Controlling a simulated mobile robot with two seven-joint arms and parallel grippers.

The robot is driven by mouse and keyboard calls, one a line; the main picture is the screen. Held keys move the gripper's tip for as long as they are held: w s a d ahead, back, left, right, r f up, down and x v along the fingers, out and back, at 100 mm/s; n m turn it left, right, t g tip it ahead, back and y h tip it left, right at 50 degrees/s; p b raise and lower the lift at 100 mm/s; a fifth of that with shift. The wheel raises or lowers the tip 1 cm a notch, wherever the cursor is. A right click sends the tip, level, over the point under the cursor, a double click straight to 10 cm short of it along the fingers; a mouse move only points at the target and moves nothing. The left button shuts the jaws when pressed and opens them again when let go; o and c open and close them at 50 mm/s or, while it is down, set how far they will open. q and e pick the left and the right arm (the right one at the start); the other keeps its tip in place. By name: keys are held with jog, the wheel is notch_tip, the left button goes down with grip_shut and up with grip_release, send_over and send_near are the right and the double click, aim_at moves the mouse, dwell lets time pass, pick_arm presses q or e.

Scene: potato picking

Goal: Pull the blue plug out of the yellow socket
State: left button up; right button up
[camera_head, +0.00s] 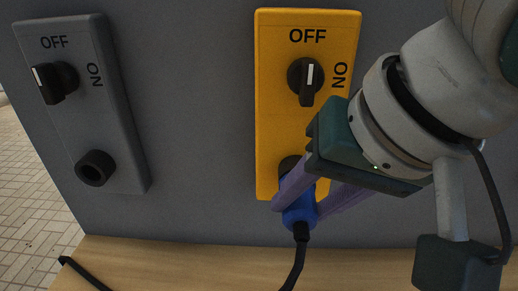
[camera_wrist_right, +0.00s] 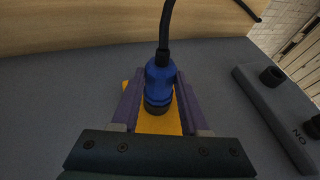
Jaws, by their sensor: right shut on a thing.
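The blue plug (camera_head: 298,212) is at the lower end of the yellow socket panel (camera_head: 274,110), with its black cable hanging down. My right gripper (camera_head: 300,205) has its purple fingers on either side of the plug, shut on it. The right wrist view also shows the plug (camera_wrist_right: 160,82) between the fingers. A dark ring (camera_wrist_right: 157,106) lies at the plug's inner end, against the yellow panel. The fingers partly hide the black socket opening (camera_head: 288,164), so I cannot tell how deep the plug sits. My left gripper is not in view.
A grey panel (camera_head: 118,135) with a knob and an empty black socket (camera_head: 95,168) is on the left. The yellow panel's black knob (camera_head: 306,80) is just above my right gripper. A wooden surface (camera_head: 190,262) runs below the wall.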

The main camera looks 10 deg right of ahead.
aim_at(305, 236)
grip_shut()
jog(key=shift+s, duration=0.1)
jog(key=shift+s+a+p, duration=0.25)
jog(key=shift+s+p, duration=0.5)
jog(key=shift+s, duration=0.05)
jog(key=shift+s+a+p, duration=0.25)
jog(key=shift+s+p, duration=0.25)
jog(key=shift+s, duration=0.4)
